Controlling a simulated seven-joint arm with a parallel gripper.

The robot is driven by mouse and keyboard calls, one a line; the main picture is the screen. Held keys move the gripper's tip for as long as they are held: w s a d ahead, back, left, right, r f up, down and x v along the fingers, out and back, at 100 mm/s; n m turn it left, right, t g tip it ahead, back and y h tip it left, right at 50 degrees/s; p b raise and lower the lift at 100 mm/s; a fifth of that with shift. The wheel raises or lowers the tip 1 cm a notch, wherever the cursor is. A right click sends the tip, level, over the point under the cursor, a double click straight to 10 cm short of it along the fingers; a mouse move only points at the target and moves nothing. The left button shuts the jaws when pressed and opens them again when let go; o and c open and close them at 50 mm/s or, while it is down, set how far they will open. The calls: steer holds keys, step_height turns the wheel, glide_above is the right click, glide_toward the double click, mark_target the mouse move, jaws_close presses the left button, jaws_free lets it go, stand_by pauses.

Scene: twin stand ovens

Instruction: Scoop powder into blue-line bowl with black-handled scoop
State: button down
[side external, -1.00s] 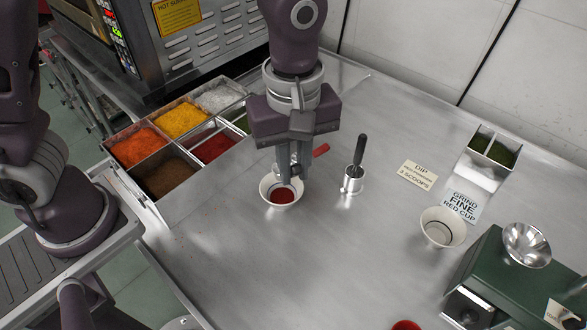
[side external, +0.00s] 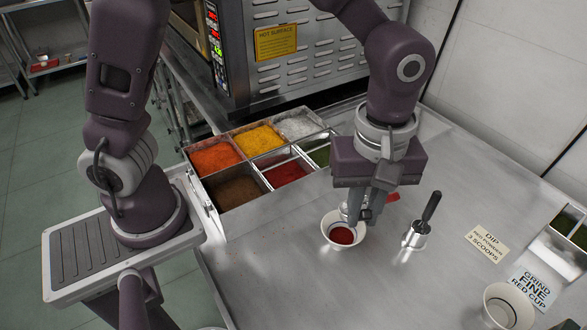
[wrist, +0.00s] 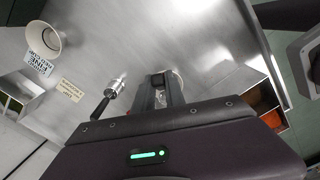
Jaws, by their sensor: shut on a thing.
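The white bowl with the blue line (side external: 334,240) stands upright on the bench with red powder in it. My gripper (side external: 365,215) is low at the bowl's far right side and shut. A red handle (side external: 392,197) sticks out to the right of my fingers and a bit of metal shows to their left. This looks like a red-handled scoop in my grip, but the fingers hide its middle. A metal cup with an upright black handle (side external: 430,208) stands apart to the right; it also shows in the wrist view (wrist: 102,108).
Steel bins of coloured powder stand at the back left, with a red powder bin (side external: 287,174) in the near row. A "DIP" card (side external: 487,244), a "GRIND FINE" card (side external: 531,290) and another white bowl (side external: 506,310) are at right. An oven (side external: 300,60) stands behind. The near bench is clear.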

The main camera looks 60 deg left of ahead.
steer(key=s+a+r+m+g, duration=0.1)
steer(key=s+a+m, duration=0.1)
steer(key=a+m, duration=0.65)
steer(key=s+a+r+m, duration=0.2)
steer(key=s+a+m, duration=0.15)
steer(key=a, duration=1.05)
steer(key=shift+w+f+g, duration=0.8)
steer(key=shift+w+f, duration=1.3)
steer(key=shift+f, duration=2.75)
steer(key=s+r+t, duration=0.2)
steer(key=s+r, duration=0.1)
steer(key=r, duration=0.6)
steer(key=shift+s+a+t, duration=0.15)
steer(key=shift+s+t, duration=0.15)
steer(key=shift+s, duration=0.05)
